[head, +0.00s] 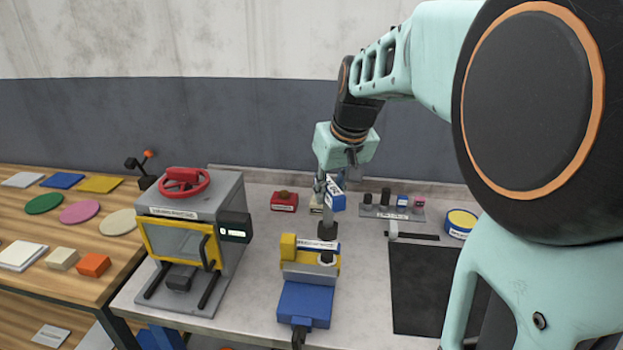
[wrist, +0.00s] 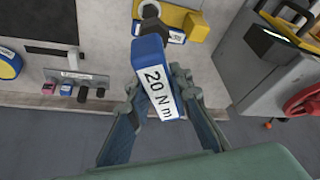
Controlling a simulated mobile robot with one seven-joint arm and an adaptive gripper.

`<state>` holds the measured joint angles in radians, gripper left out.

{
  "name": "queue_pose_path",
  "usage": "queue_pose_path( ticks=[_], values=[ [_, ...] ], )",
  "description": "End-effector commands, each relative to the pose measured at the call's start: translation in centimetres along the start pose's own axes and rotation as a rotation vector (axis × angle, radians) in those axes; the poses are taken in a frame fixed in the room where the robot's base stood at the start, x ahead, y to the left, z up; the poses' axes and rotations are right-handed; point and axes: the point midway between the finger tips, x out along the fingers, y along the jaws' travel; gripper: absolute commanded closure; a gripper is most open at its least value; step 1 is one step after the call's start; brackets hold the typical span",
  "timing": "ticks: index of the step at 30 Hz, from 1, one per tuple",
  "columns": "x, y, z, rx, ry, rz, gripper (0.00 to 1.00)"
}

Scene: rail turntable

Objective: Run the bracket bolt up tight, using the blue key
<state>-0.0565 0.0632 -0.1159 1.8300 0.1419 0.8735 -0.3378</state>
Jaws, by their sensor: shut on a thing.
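My gripper (wrist: 158,88) is shut on the blue key (wrist: 157,80), a block with a white label reading "20 N m". In the head view the key (head: 336,194) hangs tilted under my gripper (head: 327,183), above and behind the blue vise (head: 304,304). The vise holds the yellow bracket (head: 296,268). The yellow bracket (wrist: 196,25) also shows in the wrist view, beyond the key's far end. Bolt contact is unclear.
A grey machine (head: 217,211) with a red handwheel and yellow-framed door stands left of the vise. A red box (head: 284,201) lies behind. A rack (head: 378,212) with several small pieces, a yellow-topped roll (head: 461,221) and a black panel (head: 425,296) are at right.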

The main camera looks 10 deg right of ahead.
Motion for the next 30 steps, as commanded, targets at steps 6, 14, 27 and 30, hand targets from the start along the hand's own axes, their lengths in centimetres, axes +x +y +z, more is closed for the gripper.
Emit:
queue_pose_path(
  ticks=[6,14,27,30],
  values=[
    [-0.1,0.0,0.0,0.000,0.002,0.000,1.00],
    [0.7,0.0,0.4,0.000,0.001,-0.001,1.00],
    [2.7,0.1,1.3,-0.022,0.000,-0.009,1.00],
    [2.7,0.2,1.2,-0.080,0.001,-0.033,1.00]
  ],
)
